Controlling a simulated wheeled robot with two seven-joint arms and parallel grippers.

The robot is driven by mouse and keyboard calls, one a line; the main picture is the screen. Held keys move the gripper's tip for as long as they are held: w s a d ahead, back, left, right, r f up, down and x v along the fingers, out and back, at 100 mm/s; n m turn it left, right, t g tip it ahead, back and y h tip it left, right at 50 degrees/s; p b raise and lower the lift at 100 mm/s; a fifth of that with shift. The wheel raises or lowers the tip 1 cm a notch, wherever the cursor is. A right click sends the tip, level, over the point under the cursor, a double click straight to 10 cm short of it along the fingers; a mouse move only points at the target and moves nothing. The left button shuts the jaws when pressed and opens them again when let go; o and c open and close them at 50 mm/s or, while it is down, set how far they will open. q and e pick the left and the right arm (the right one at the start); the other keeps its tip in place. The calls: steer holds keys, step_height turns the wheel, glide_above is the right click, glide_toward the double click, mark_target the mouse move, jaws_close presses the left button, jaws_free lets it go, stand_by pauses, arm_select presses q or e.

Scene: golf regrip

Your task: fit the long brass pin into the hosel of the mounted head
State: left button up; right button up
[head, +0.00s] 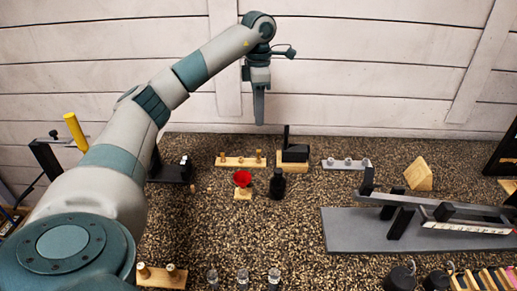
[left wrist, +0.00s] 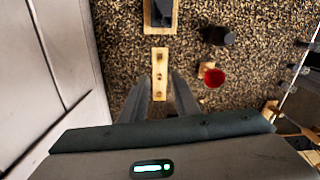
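A wooden strip (head: 240,162) with several small brass pins stands at the back of the table; it also shows in the left wrist view (left wrist: 160,87). I cannot tell which pin is the long one. A black club head (head: 295,153) sits on a wooden block right of the strip, with a dark upright part rising from it; its block shows at the top of the left wrist view (left wrist: 174,30). My left gripper (head: 259,122) points down, above and behind the strip. In the left wrist view its fingers (left wrist: 160,90) are apart with nothing held. My right gripper is out of view.
A red cup (head: 242,178) and a black bottle (head: 277,184) stand before the strip. A grey strip (head: 347,164) and wooden wedge (head: 419,175) are to the right, with a grey plate (head: 350,232) nearer. Another wooden pin strip (head: 161,279) lies front left. The speckled middle is clear.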

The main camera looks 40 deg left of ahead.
mark_target(259, 150)
arm_select(q)
step_height(259, 150, down, 12)
steer(key=p, duration=0.2)
steer(key=shift+f+p, duration=0.15)
steer(key=shift+p, duration=0.2)
steer(key=shift+f, duration=0.95)
steer(key=shift+c, duration=0.3)
steer(key=c, duration=0.6)
jaws_close()
steer(key=shift+r+p, duration=0.45)
steer(key=shift+r, duration=0.15)
steer(key=shift+r+p, duration=0.5)
steer(key=shift+r, duration=0.3)
steer(key=shift+r+p, duration=0.35)
steer(key=shift+r, duration=0.3)
steer(key=shift+r, duration=0.25)
